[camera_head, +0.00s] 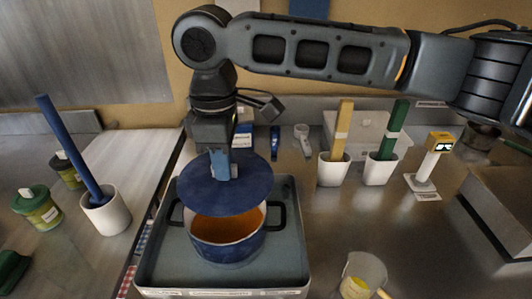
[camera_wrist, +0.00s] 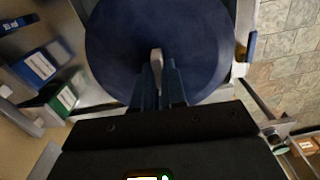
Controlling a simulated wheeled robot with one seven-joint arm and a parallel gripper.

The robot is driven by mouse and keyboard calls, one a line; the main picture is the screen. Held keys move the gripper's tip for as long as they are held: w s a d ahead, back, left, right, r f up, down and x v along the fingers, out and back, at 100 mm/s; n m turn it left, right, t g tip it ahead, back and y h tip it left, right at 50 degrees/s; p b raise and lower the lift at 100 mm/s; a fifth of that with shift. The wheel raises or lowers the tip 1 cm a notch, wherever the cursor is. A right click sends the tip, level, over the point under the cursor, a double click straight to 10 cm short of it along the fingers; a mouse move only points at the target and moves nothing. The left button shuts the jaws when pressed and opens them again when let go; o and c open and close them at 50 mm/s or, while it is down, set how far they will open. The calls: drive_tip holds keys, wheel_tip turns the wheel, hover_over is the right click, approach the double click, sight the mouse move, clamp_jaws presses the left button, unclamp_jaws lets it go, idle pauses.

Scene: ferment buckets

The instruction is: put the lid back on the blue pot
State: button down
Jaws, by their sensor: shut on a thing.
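A blue pot (camera_head: 228,248) with an orange inside and dark side handles stands in a grey tray (camera_head: 165,268). My gripper (camera_head: 224,172) is shut on the knob of a round blue lid (camera_head: 222,194) and holds it above the pot, nearly level. The lid covers the back and left part of the pot's opening in the head view, and the orange inside shows below its front edge. In the wrist view the lid (camera_wrist: 115,45) fills the upper middle, with my gripper's fingers (camera_wrist: 158,80) around its pale knob. The pot is hidden there by the lid.
White cups with a blue stick (camera_head: 105,213), a yellow stick (camera_head: 333,170) and a green stick (camera_head: 381,168) stand on both sides. Green-lidded jars (camera_head: 37,207) are at left. A clear beaker (camera_head: 362,275) is at front right. The counter right of the tray is mostly clear.

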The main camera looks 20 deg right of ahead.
sight(221, 183)
drive_tip(key=shift+a+f, duration=0.1)
drive_tip(key=shift+a, duration=0.35)
wheel_tip(221, 183, down, 4)
drive_tip(key=b, duration=0.4)
drive_tip(key=shift+f+b, duration=0.2)
drive_tip(key=shift+b, duration=0.15)
drive_tip(key=shift+f, duration=0.9)
drive_tip(key=shift+r+p, duration=0.1)
drive_tip(key=shift+p, duration=0.6)
drive_tip(key=shift+f+p, duration=0.2)
drive_tip(key=shift+p, duration=0.45)
idle(1.3)
idle(0.4)
drive_tip(key=c, duration=0.6)
unclamp_jaws()
drive_tip(key=shift+c, duration=0.2)
